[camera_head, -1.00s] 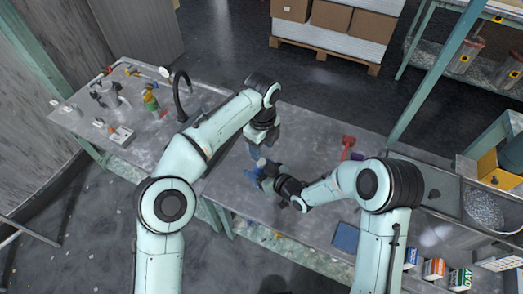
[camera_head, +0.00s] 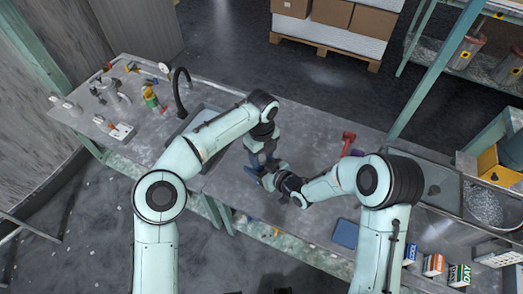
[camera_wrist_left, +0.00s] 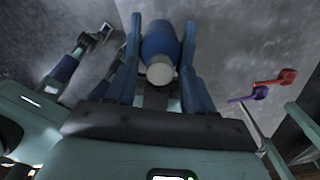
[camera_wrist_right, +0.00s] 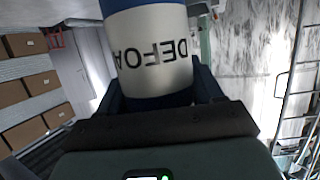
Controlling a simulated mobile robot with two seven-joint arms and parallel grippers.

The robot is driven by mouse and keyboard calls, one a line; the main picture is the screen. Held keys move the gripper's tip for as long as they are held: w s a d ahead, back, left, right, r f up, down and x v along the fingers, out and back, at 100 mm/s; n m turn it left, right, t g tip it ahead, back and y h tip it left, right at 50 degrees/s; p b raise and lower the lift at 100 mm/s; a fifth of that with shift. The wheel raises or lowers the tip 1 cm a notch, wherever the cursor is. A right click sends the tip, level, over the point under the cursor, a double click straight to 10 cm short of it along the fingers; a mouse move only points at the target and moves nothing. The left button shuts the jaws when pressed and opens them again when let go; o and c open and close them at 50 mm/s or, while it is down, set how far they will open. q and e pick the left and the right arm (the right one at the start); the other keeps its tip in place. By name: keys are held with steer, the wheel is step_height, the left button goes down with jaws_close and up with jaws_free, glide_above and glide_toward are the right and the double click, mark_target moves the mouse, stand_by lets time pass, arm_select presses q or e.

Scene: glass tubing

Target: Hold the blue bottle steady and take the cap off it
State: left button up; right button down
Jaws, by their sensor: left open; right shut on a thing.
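The blue bottle (camera_wrist_right: 150,45) has a white label with dark lettering and fills the upper middle of the right wrist view. My right gripper (camera_wrist_right: 160,80) is shut on its body. In the left wrist view the bottle (camera_wrist_left: 160,38) shows end-on, with its pale round cap (camera_wrist_left: 160,71) towards the camera. My left gripper (camera_wrist_left: 161,50) is open, with one blue finger on each side of the bottle and cap. I cannot tell whether they touch. In the head view my left gripper (camera_head: 260,155) is close above my right gripper (camera_head: 270,176), and they largely hide the bottle.
A red tool (camera_head: 348,140) and a purple item (camera_head: 356,154) lie on the bench right of the grippers. A blue flat item (camera_head: 345,233) lies near the front edge. A black tap (camera_head: 181,88) and sink are at left. Cartons (camera_head: 433,265) stand at front right.

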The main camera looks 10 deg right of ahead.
arm_select(q)
jaws_close()
steer(key=shift+n, duration=1.7)
steer(key=shift+o, duration=0.2)
jaws_free()
steer(key=shift+r, duration=2.3)
